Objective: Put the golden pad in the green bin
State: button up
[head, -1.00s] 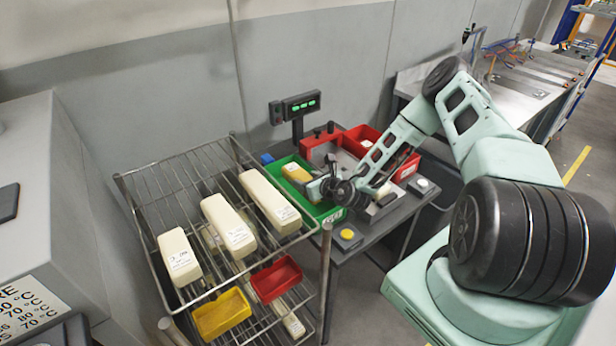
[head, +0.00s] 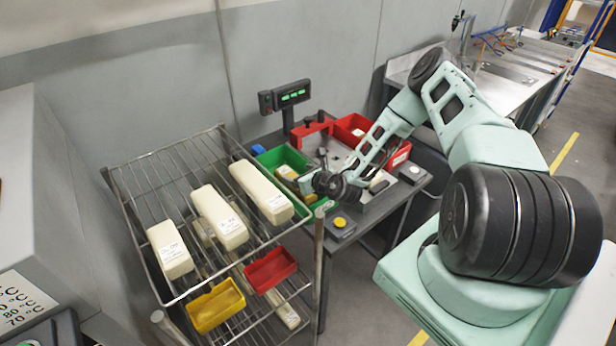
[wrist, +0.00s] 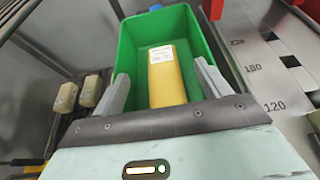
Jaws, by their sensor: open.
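The green bin (head: 262,158) stands on the small table right of the wire rack. The golden pad (wrist: 167,78), a yellow block with a white label, lies inside the green bin (wrist: 127,48) in the wrist view. It also shows partly in the head view (head: 286,172). My gripper (wrist: 163,80) is open above the bin, its two grey fingers apart on either side of the pad's near end. The fingers do not appear to touch the pad. In the head view my gripper (head: 300,183) covers part of the bin.
The wire rack (head: 140,225) holds several white blocks, with a yellow bin (head: 216,306) and a red bin (head: 270,269) lower down. A digital display (head: 291,95) stands behind the green bin. Another red bin (head: 352,128) and a grey box with a yellow button (head: 340,222) are on the table.

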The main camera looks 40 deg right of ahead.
jog(key=b+v, duration=0.4)
jog(key=v, duration=1.3)
jog(key=shift+s, duration=0.15)
